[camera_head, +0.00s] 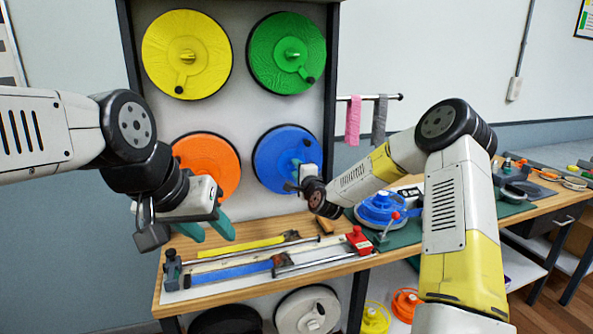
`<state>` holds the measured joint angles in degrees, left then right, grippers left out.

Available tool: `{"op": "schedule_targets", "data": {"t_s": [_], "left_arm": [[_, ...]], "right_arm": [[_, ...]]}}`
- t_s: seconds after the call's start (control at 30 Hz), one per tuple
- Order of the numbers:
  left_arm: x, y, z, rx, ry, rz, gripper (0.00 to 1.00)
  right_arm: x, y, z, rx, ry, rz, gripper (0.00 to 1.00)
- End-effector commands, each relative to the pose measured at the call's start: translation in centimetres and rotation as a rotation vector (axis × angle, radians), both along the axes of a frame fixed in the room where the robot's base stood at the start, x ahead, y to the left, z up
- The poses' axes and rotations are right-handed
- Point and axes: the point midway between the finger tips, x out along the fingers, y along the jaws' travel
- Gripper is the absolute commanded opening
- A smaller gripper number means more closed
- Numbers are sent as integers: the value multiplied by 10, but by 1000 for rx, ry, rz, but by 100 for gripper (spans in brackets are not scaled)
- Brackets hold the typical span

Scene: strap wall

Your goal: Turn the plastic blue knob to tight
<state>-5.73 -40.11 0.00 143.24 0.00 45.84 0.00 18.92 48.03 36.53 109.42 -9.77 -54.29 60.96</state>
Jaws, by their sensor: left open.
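The blue knob is a large round blue disk (272,150) on the lower right of the upright panel. My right gripper (297,170) is in front of its centre, with a bit of teal finger showing against the blue. The gripper and wrist hide the disk's hub and handle, so I cannot tell whether the fingers touch or grasp it. No tight mark is readable. My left gripper (207,230) has its teal fingers apart and empty, above the left part of the workbench and below the orange disk (215,160).
Yellow (212,50) and green (270,45) disks are on the panel above. The bench (165,300) holds clamps, a blue bar (230,273) and a red block (359,240). A blue round device (378,212) stands right. Pink and grey cloths (353,122) hang beside the panel.

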Motion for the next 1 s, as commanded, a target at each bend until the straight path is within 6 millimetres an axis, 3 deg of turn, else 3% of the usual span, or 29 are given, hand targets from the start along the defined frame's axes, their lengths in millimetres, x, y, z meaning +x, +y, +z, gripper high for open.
{"op": "schedule_targets", "data": {"t_s": [0.37, 0.7, 1.0], "left_arm": [[0, 0, 0, 0, 0, 0, 41], [0, 0, 0, 0, 0, 0, 41], [0, 0, 0, 0, 0, 0, 41]], "right_arm": [[-4, -2, 1, -1, -3, 0, 33], [-55, -18, 1, -2, -1, 1, 33], [-74, -24, 1, -2, -2, 0, 33]]}}
